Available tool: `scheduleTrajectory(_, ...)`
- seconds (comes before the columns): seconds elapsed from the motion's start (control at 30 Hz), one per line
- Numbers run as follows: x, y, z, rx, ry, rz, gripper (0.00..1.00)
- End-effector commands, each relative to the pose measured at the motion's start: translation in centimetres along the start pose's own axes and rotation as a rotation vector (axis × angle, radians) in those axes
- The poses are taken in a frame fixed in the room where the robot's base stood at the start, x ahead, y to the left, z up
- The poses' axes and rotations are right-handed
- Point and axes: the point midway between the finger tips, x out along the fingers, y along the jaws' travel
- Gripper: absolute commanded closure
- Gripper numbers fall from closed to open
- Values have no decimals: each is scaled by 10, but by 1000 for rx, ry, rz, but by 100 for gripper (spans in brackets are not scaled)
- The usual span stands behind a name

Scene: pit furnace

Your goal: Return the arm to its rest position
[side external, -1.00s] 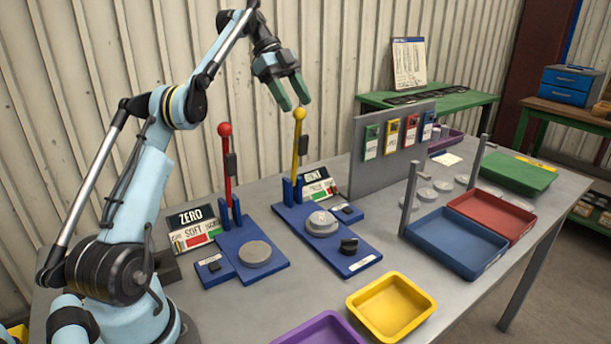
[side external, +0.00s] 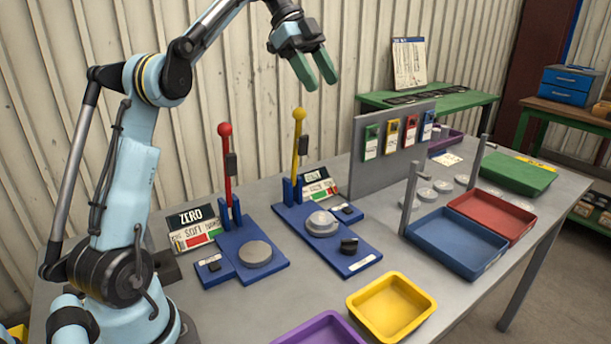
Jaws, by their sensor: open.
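My gripper (side external: 314,72) is open and empty, with its two green fingers pointing down and to the right. It hangs in the air above the table, higher than the yellow-knobbed lever (side external: 299,150) and a little right of it in the picture. The fingers touch nothing. The red-knobbed lever (side external: 227,170) stands upright on a blue base to the left, well below my gripper.
The grey table (side external: 300,283) holds two blue lever bases, a yellow tray (side external: 391,307), a purple tray (side external: 322,330), a blue tray (side external: 457,243), a red tray (side external: 492,217) and a green tray (side external: 518,173). A grey panel (side external: 357,170) carries several coloured tags. A corrugated wall stands behind.

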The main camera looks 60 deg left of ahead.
Motion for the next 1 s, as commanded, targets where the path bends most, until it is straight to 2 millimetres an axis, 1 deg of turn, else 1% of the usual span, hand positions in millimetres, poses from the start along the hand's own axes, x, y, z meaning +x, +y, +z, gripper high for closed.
scheduleTrajectory(0.03, 1, 2, -7, 3, 0, 1, 42)
scheduleTrajectory(0.1, 1, 3, -13, 2, 0, 0, 42)
scheduleTrajectory(0.2, 1, 4, -18, 0, 0, -1, 42)
scheduleTrajectory(0.57, 2, 5, -20, -2, -1, -1, 42)
scheduleTrajectory(0.67, 6, 7, -22, -32, -18, -5, 42)
scheduleTrajectory(0.77, 16, 12, -27, -110, -59, -24, 42)
scheduleTrajectory(0.87, 33, 21, -31, -228, -116, -64, 42)
scheduleTrajectory(1.0, 61, 40, -32, -400, -188, -150, 42)
